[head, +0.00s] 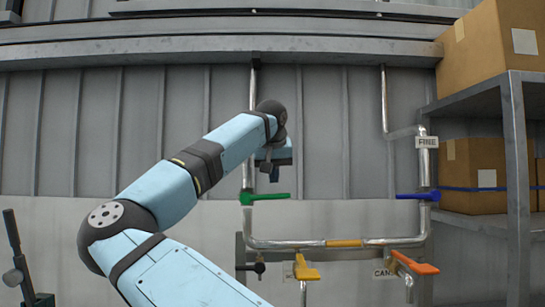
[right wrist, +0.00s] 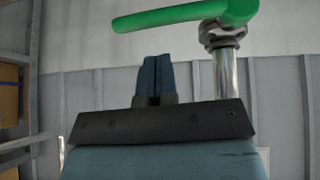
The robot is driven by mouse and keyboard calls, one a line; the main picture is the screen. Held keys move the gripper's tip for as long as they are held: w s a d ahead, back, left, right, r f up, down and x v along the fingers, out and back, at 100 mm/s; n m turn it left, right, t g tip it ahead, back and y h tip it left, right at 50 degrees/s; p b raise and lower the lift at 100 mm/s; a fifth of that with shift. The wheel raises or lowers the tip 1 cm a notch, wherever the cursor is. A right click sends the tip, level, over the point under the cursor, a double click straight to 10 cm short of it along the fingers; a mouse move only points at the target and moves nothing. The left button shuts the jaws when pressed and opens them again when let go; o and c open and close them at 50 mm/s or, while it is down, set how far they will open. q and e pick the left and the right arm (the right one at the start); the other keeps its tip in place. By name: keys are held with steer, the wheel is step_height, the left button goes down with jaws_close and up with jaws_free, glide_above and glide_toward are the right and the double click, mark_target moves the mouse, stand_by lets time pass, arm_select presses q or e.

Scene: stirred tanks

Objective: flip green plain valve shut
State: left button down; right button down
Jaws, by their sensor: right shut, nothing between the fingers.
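The green valve handle (head: 266,197) sits on a vertical metal pipe left of centre in the head view. Its lever lies level, crosswise to the pipe, and points right. In the right wrist view the green handle (right wrist: 185,15) spans the top, with the shiny pipe (right wrist: 228,85) beside my fingers. My right gripper (head: 274,173) is just above the lever in the head view; its fingertips (right wrist: 153,60) are together and empty. A small gap shows between fingertips and handle in the wrist view. My left gripper is out of view.
A blue-handled valve (head: 418,195) is on the right pipe under a "FREE" tag (head: 427,142). Below are a yellow lever (head: 305,270), an orange lever (head: 416,264) and a black handle (head: 258,267). A shelf (head: 515,150) with cardboard boxes (head: 490,45) stands at right.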

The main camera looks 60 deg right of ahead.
mark_target(269, 196)
steer(key=shift+s+a+f, duration=0.1)
steer(key=shift+a+f, duration=0.05)
steer(key=shift+f, duration=0.45)
steer(key=shift+s+a+f, duration=0.1)
steer(key=shift+a+f, duration=0.05)
steer(key=shift+f, duration=0.45)
steer(key=shift+s+a+f+b, duration=0.25)
steer(key=shift+f+b, duration=0.15)
steer(key=shift+f, duration=0.25)
